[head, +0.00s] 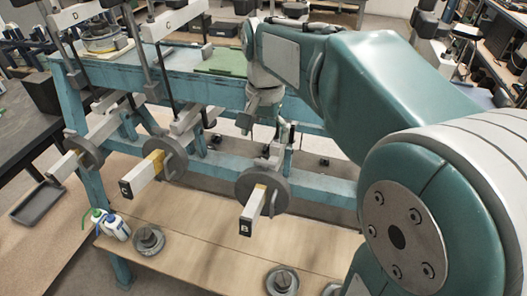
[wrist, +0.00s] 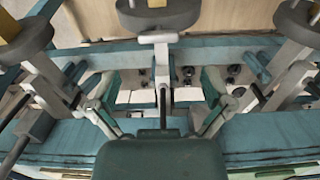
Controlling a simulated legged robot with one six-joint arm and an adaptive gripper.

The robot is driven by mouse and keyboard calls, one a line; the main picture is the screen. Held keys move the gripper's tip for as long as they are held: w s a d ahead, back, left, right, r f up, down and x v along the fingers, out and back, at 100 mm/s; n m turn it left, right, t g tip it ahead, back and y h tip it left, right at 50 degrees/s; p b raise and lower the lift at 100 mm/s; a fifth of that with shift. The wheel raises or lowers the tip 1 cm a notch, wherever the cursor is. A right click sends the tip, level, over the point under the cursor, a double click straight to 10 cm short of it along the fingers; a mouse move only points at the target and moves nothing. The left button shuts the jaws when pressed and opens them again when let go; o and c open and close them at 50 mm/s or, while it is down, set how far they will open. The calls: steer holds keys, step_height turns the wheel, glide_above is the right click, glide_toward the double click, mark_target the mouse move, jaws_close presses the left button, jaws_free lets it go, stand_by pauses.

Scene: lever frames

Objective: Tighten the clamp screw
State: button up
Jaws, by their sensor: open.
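My gripper (wrist: 160,85) is open in the wrist view, with one finger on each side of a thin dark upright rod (wrist: 163,108). The rod hangs below a light grey lever arm (wrist: 158,38), and no contact with the fingers is visible. In the head view my gripper (head: 268,125) hangs at the teal frame (head: 325,183), behind the lever marked B (head: 253,207). Small dark knobs (wrist: 187,72) show beyond the gripper in the wrist view. I cannot tell which part is the clamp screw; my gripper's palm hides part of the area.
Levers with round grey weights (head: 170,160) stick out of the frame toward the front. Neighbouring lever arms (wrist: 292,75) stand close on both sides of my gripper.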

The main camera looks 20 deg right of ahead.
mark_target(264, 160)
step_height(264, 160, up, 5)
steer(key=shift+w+d, duration=0.1)
steer(key=shift+w, duration=0.05)
stand_by(0.4)
